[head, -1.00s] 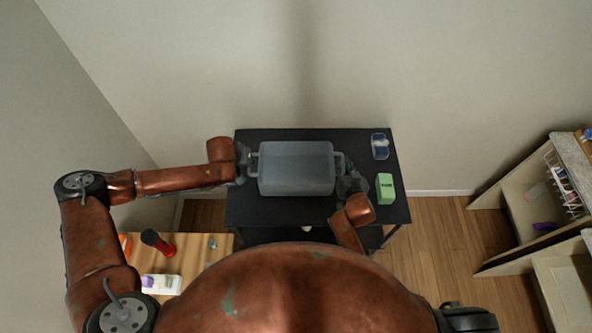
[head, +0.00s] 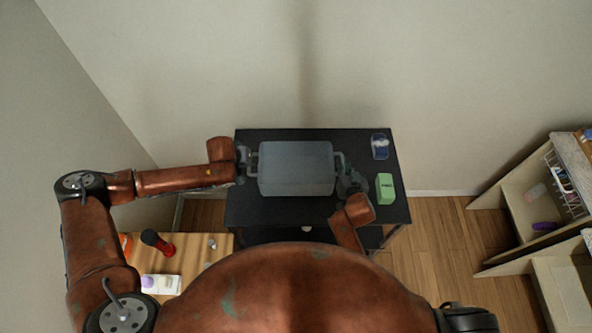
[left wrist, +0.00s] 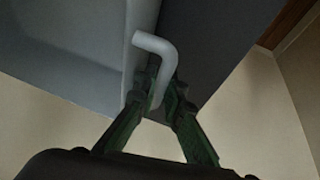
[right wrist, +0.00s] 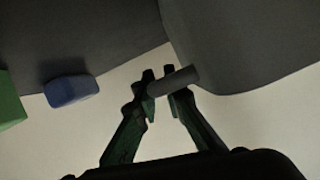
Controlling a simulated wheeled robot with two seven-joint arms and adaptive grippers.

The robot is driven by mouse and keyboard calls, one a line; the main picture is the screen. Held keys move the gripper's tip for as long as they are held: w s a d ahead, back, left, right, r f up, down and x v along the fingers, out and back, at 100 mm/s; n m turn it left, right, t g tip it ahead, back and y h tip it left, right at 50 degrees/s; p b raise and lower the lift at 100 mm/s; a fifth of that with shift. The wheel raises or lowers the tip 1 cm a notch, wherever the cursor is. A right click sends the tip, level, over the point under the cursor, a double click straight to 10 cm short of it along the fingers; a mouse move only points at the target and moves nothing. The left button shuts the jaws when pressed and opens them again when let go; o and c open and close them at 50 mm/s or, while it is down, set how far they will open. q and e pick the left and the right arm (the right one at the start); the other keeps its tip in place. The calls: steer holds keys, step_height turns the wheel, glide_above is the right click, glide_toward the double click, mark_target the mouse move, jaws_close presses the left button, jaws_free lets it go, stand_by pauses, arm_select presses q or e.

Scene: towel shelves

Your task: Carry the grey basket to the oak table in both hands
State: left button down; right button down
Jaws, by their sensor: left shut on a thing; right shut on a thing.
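The grey basket (head: 296,168) is a box with a bar handle at each end. It is over the black table (head: 270,212) in the head view; I cannot tell whether it touches the top. My left gripper (head: 243,164) is at its left handle, and the left wrist view shows the fingers (left wrist: 158,92) shut on that pale bar (left wrist: 160,48). My right gripper (head: 346,178) is at the right handle; the right wrist view shows its fingers (right wrist: 160,82) shut on the bar's end (right wrist: 178,79).
A green box (head: 385,188) and a blue item (head: 380,146) lie on the black table's right side. A wooden surface (head: 200,262) with a red-and-black item (head: 158,242) is at lower left. Pale shelves (head: 530,215) stand at right. Wooden floor lies open between.

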arm_select(q)
steer(key=shift+r, duration=0.15)
arm_select(e)
steer(key=shift+r, duration=0.15)
